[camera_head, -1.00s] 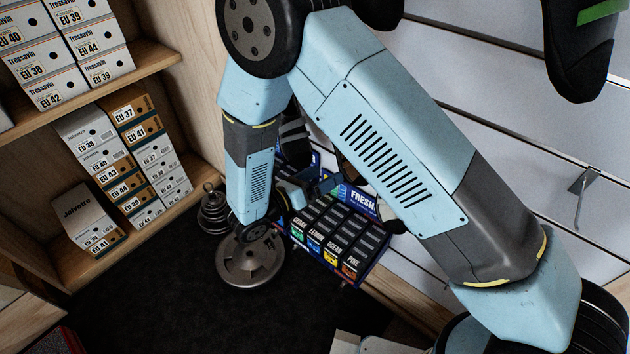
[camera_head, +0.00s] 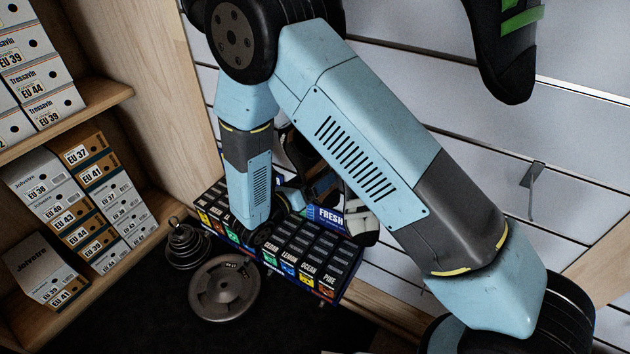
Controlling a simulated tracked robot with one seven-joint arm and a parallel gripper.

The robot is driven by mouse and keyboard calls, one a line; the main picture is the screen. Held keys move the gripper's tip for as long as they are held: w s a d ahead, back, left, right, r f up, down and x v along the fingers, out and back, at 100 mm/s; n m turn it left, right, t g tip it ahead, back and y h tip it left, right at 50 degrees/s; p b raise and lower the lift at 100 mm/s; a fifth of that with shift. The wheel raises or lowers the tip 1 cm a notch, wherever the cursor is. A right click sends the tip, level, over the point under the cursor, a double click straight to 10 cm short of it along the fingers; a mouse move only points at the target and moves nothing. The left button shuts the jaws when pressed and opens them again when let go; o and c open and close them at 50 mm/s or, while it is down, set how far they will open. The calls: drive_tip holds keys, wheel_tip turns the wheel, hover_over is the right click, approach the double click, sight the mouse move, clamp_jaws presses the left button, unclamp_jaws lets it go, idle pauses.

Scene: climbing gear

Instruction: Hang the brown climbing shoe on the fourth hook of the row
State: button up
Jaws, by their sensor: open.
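My arm reaches down to its wrist beside the display box in the head view. My gripper (camera_head: 308,192) is small, dark and partly hidden there, pointing right toward the wall. It is open. A brown-and-dark shape (camera_head: 324,182) beside it may be the brown climbing shoe, but my arm covers much of it. I cannot tell whether they touch. An empty metal hook (camera_head: 531,184) sticks out of the slatted wall (camera_head: 580,140) on the right. The rest of the hook row is hidden or out of view, so I cannot tell this hook's number.
A black shoe with green straps (camera_head: 508,50) hangs at the upper right. A black-and-white shoe (camera_head: 360,222) is behind my arm. A display box (camera_head: 330,285) of small packets stands below the wrist. Weight plates (camera_head: 224,288) lie on the dark floor. Shoeboxes (camera_head: 82,205) fill the left shelves.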

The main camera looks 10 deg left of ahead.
drive_tip(key=c, duration=1.2)
drive_tip(key=shift+c, duration=0.2)
drive_tip(key=shift+s+r, duration=0.1)
drive_tip(key=shift+r, duration=0.15)
drive_tip(key=shift+s+a+r, duration=0.1)
drive_tip(key=shift+r, duration=0.35)
drive_tip(key=shift+s, duration=0.1)
drive_tip(key=shift+s+d+v, duration=0.1)
drive_tip(key=shift+d+v, duration=0.05)
drive_tip(key=shift+v, duration=0.7)
drive_tip(key=shift+s+d+v, duration=0.1)
drive_tip(key=shift+d+v, duration=0.05)
drive_tip(key=shift+v, duration=0.7)
drive_tip(key=shift+r, duration=0.1)
